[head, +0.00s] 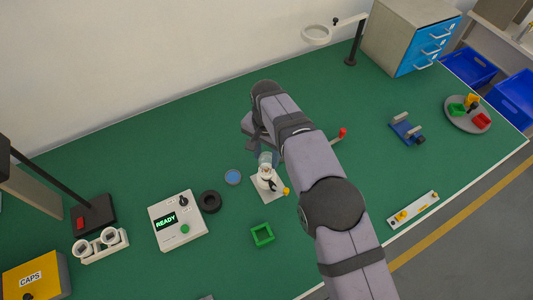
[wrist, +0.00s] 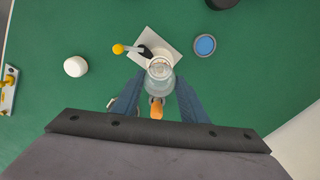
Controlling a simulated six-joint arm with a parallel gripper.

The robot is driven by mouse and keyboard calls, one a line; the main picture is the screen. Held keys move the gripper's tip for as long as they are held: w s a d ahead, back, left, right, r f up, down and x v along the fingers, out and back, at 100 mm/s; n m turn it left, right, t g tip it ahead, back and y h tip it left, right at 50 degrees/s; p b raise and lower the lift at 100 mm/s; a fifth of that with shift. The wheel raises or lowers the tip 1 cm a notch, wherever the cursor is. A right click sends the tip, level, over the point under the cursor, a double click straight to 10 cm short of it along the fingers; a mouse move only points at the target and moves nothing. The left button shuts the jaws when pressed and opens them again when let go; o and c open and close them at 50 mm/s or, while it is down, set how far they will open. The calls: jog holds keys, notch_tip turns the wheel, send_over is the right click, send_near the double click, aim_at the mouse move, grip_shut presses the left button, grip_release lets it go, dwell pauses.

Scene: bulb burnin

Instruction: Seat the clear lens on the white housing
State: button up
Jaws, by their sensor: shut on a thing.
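My gripper (wrist: 158,92) is shut on the clear lens (wrist: 160,82), which sits between its two blue fingers. The lens (head: 265,157) also shows in the head view, just above the white housing (head: 267,181). The housing stands on a white square plate (head: 264,195) with a yellow-knobbed lever (head: 286,190). In the wrist view the lens overlaps the housing, near the lower edge of the plate (wrist: 162,34). I cannot tell whether lens and housing touch.
A blue disc (head: 232,177), black ring (head: 209,201) and READY box (head: 178,219) lie left of the plate. A green square frame (head: 262,235) is in front. A white dome (wrist: 75,66) lies beside the lever in the wrist view. Green table is clear between them.

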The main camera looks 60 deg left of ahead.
aim_at(266, 158)
jog(key=shift+f+b, duration=0.8)
jog(key=shift+f, duration=0.85)
jog(key=shift+f+b, duration=0.4)
jog(key=shift+f, duration=0.25)
dwell(0.9)
jog(key=o, duration=1.1)
jog(key=shift+r, duration=0.1)
jog(key=shift+r+b, duration=1.25)
jog(key=shift+r, duration=2.4)
